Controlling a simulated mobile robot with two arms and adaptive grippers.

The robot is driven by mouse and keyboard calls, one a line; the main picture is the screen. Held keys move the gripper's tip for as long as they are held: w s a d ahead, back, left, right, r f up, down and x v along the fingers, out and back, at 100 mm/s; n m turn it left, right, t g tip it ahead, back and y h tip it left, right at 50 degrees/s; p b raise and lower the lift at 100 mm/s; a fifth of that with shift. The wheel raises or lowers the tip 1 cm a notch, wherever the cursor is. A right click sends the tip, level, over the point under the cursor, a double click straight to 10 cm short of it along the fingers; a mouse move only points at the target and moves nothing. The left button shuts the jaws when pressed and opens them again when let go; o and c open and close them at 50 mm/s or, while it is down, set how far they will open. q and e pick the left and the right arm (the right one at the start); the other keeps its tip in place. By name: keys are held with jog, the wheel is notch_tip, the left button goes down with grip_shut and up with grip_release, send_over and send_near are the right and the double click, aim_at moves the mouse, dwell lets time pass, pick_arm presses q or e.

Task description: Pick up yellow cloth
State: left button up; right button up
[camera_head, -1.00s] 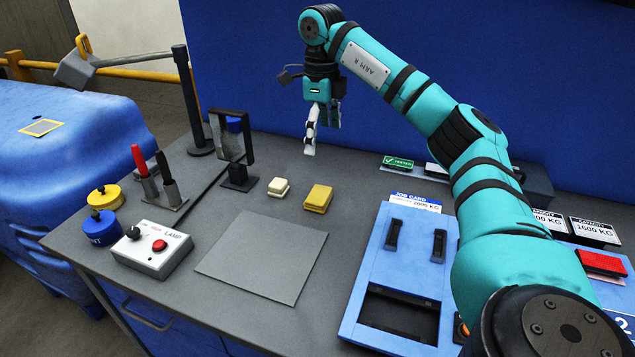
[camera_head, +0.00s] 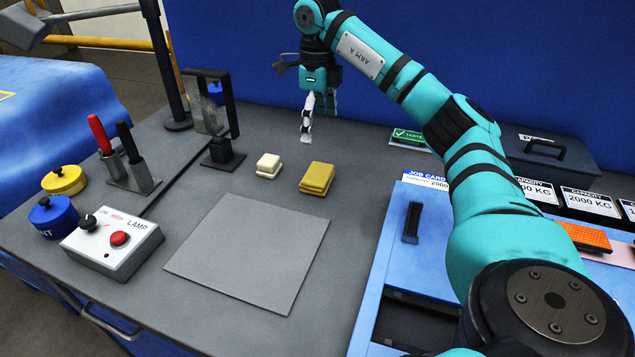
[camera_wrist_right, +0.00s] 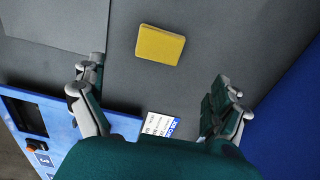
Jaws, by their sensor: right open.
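The yellow cloth (camera_head: 317,178) is a small folded pad lying flat on the grey bench, right of a cream folded pad (camera_head: 269,165). My right gripper (camera_head: 318,117) is above the bench behind the yellow cloth, pointing down, apart from it. In the right wrist view the yellow cloth (camera_wrist_right: 160,45) lies beyond the fingers, between their lines. The right gripper's fingers (camera_wrist_right: 160,100) are spread wide with nothing between them. My left gripper is in neither view.
A grey mat (camera_head: 250,252) lies in front of the pads. The lamp box (camera_head: 112,243), two handled tools (camera_head: 130,165) and a dark stand (camera_head: 215,115) are at left. A blue job-card tray (camera_head: 385,255) is at right. A blue wall (camera_head: 250,50) closes the back.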

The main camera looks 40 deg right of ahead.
send_over(320, 173)
jog(key=f, duration=0.8)
jog(key=shift+w+a+b, duration=0.15)
jog(key=shift+w+b, duration=0.05)
jog(key=shift+b, duration=0.15)
jog(key=shift+s+f, duration=0.2)
jog(key=shift+f, duration=2.8)
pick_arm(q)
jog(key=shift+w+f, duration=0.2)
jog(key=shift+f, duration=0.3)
pick_arm(e)
jog(key=shift+c, duration=0.4)
jog(key=c, duration=0.8)
jog(key=shift+c, duration=0.2)
pick_arm(q)
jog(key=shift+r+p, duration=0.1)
jog(key=shift+p, duration=0.2)
pick_arm(e)
jog(key=shift+r, duration=0.1)
